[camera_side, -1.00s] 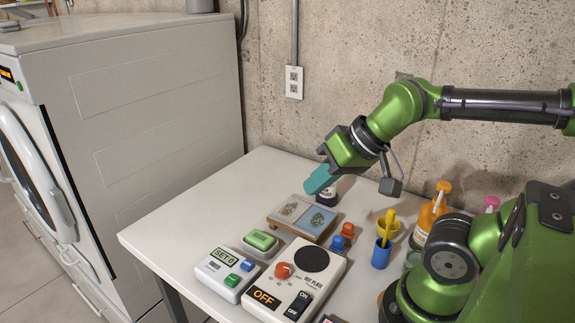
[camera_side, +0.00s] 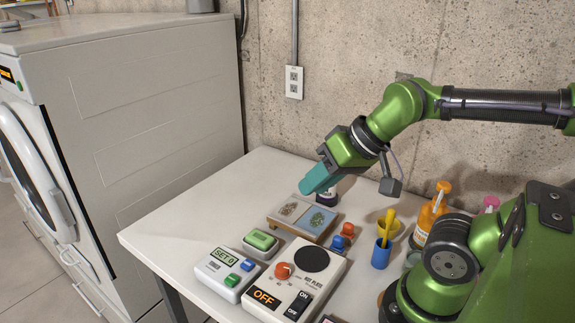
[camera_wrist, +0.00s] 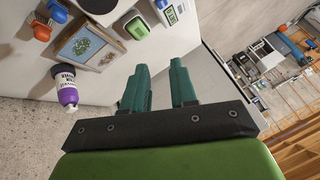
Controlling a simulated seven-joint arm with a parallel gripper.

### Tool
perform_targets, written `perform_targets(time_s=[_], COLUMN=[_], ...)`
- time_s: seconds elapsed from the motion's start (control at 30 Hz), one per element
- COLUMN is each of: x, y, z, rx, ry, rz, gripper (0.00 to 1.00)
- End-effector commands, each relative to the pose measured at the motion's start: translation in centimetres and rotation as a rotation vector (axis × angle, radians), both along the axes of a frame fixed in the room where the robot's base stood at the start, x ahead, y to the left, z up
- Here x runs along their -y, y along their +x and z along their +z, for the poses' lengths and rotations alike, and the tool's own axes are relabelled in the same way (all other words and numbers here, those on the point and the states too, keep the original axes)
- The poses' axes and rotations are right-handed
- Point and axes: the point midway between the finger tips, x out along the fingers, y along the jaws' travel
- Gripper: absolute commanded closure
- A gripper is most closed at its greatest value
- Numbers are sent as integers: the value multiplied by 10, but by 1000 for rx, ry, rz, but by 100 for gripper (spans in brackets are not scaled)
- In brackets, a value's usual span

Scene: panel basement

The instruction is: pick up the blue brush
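A small blue piece (camera_side: 338,242), which may be the blue brush, sits on the white table beside a like orange piece (camera_side: 347,230). In the wrist view the blue piece (camera_wrist: 58,11) is at the top left edge, partly cut off. My gripper (camera_side: 316,180) is in the air above the back of the table, left of and behind the blue piece. In the wrist view my gripper (camera_wrist: 159,65) has its two teal fingers apart with nothing between them.
A framed board (camera_side: 302,217) lies near the blue piece. A purple bottle (camera_wrist: 66,88) stands close to my gripper. A blue cup (camera_side: 381,254) holds a yellow stick. A hot plate box (camera_side: 295,280) and green-button box (camera_side: 261,242) are in front. The left table area is bare.

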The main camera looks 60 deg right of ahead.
Motion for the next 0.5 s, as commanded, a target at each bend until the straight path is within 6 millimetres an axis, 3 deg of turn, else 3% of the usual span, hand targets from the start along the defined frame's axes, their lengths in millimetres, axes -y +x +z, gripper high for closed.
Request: perform_targets(time_s=[0.33,0.5], x=[2,28], y=[1,13], z=[-2,-21], rx=[-8,-133], ry=[1,-27], rz=[-8,-57], gripper=[64,64])
